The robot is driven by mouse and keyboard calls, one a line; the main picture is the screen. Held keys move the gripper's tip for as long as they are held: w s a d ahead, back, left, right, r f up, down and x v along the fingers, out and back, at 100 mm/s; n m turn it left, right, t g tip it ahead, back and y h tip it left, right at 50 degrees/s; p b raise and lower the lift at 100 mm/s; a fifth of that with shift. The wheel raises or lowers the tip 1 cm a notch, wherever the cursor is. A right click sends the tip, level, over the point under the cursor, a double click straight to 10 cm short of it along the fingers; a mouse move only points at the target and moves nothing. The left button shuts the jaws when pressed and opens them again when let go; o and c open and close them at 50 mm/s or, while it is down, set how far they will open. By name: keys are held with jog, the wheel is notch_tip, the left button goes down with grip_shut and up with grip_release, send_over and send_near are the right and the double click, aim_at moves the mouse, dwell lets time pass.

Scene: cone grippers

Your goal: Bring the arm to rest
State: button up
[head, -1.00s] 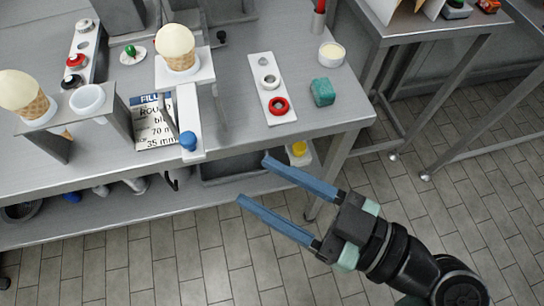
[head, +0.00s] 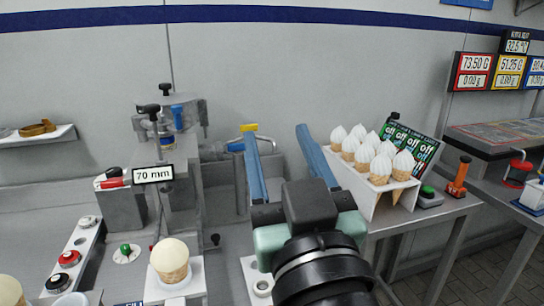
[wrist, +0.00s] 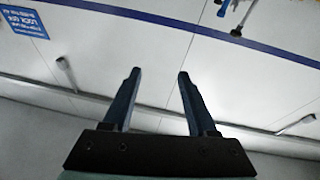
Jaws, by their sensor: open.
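My gripper (head: 276,138) is raised in front of the camera in the head view, its two blue fingers pointing up and away. The fingers are apart with nothing between them. In the wrist view my gripper (wrist: 158,76) also shows open and empty, facing a pale wall with a blue stripe. My wrist hides part of the metal table behind it.
An ice cream cone (head: 170,259) stands in a white holder on the table at lower left. A white rack of several cones (head: 381,170) stands just right of my gripper. A machine with a 70 mm sign (head: 153,174) stands left. Scale displays (head: 473,72) hang at right.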

jog(key=s+a+r+m+t+h, duration=0.1)
jog(key=s+r+m+t+h, duration=0.2)
jog(key=r, duration=0.5)
jog(key=s+r+t+h, duration=0.1)
jog(key=s+r+t, duration=0.2)
jog(key=s+r, duration=0.35)
notch_tip(320, 180, up, 14)
jog(key=w+p, duration=0.1)
jog(key=p, duration=1.3)
jog(key=shift+w, duration=0.25)
